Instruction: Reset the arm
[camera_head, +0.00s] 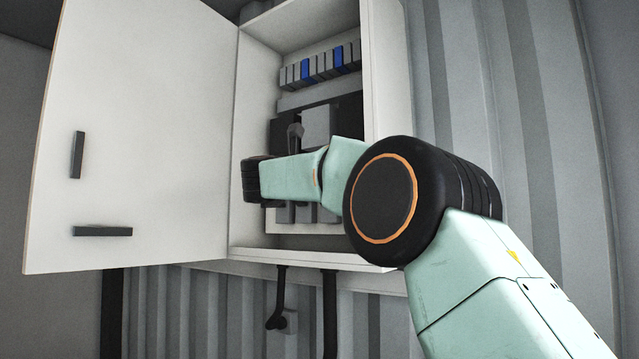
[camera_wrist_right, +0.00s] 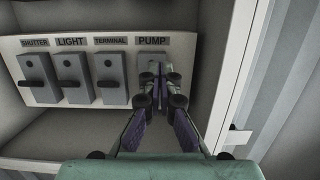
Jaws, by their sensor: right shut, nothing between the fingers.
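My right arm (camera_head: 300,175) reaches from the lower right into an open white cabinet (camera_head: 385,100). My right gripper (camera_wrist_right: 159,85) shows in the right wrist view. Its fingers are shut with nothing between them. The fingertips are in front of the grey switch under the PUMP label (camera_wrist_right: 152,41) and partly cover it. I cannot tell whether they touch it. Left of it stand the TERMINAL switch (camera_wrist_right: 111,72), LIGHT switch (camera_wrist_right: 72,75) and SHUTTER switch (camera_wrist_right: 38,77), each with a dark knob. In the head view my fingers cannot be made out. My left gripper is out of view.
The cabinet door (camera_head: 150,120) stands wide open at the left. A row of grey and blue breakers (camera_head: 320,66) is high inside the cabinet. The cabinet's side wall is close to my arm. Dark conduits (camera_head: 329,310) run down below. A corrugated wall (camera_head: 530,120) lies behind.

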